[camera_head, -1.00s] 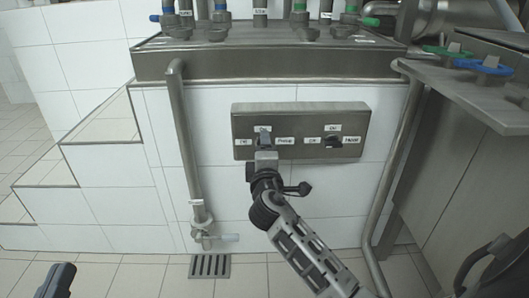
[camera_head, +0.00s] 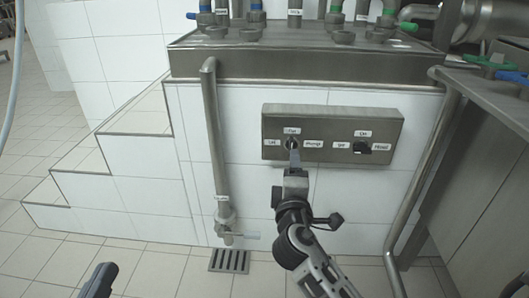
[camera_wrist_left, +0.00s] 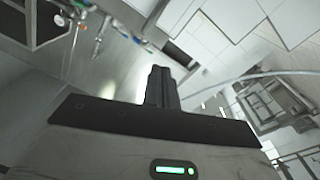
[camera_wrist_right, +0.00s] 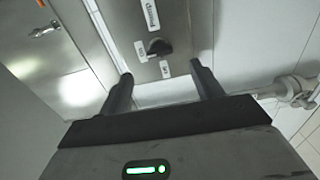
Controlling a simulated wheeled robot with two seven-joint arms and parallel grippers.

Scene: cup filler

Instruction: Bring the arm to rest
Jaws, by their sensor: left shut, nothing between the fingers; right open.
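A steel switch box (camera_head: 333,120) with two dark knobs is on the white tiled wall. My right gripper (camera_head: 293,160) is in front of its left knob, fingers pointing at the box. In the right wrist view the open right gripper (camera_wrist_right: 163,88) has that knob (camera_wrist_right: 158,47) ahead, between its fingertips and apart from them. The right knob (camera_head: 361,147) is free. My left gripper (camera_head: 100,280) is low at the left, over the floor. In the left wrist view its fingers (camera_wrist_left: 161,85) are shut together and empty.
A vertical pipe with a valve (camera_head: 226,220) stands left of the box, above a floor drain (camera_head: 229,260). Tiled steps (camera_head: 100,190) rise at the left. A steel counter (camera_head: 490,90) and another pipe (camera_head: 410,215) are at the right. The floor at lower left is clear.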

